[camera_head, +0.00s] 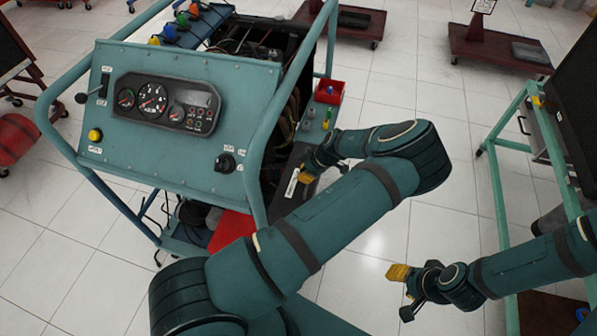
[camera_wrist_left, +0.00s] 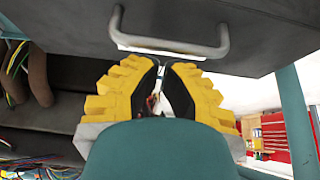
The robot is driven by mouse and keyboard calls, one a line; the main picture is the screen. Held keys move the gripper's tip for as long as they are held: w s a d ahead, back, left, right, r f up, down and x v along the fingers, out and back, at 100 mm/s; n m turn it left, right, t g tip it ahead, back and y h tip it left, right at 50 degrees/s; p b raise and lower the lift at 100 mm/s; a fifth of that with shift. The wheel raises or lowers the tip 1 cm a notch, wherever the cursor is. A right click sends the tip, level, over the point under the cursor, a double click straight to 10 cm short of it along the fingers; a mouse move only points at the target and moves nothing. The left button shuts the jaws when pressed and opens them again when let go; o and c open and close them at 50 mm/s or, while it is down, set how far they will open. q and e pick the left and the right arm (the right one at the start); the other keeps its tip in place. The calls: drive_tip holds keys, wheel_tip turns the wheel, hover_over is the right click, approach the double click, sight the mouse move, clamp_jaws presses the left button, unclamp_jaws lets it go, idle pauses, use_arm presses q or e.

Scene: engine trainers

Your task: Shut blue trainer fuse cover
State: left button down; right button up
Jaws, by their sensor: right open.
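The blue trainer (camera_head: 190,75) stands at the upper left in the head view. On its right side, a dark panel with a white label (camera_head: 291,183), apparently the fuse cover, is partly hidden by my left gripper (camera_head: 306,176). In the left wrist view, a dark grey panel (camera_wrist_left: 260,25) with a metal handle (camera_wrist_left: 170,45) fills the top. My left gripper (camera_wrist_left: 162,75) has its fingers drawn close together, tips just short of the handle; nothing shows clearly between them. My right gripper (camera_head: 402,290) is open and empty over the floor, right of the trainer.
Bundled wires (camera_wrist_left: 40,165) show at the lower left of the left wrist view. A red bin (camera_head: 329,92) sits at the trainer's right side. A green frame (camera_head: 497,190) stands at right.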

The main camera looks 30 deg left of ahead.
use_arm(q)
drive_tip(key=shift+d+f, duration=0.25)
drive_tip(key=shift+d, duration=0.05)
idle(0.4)
drive_tip(key=shift+w+d, duration=0.1)
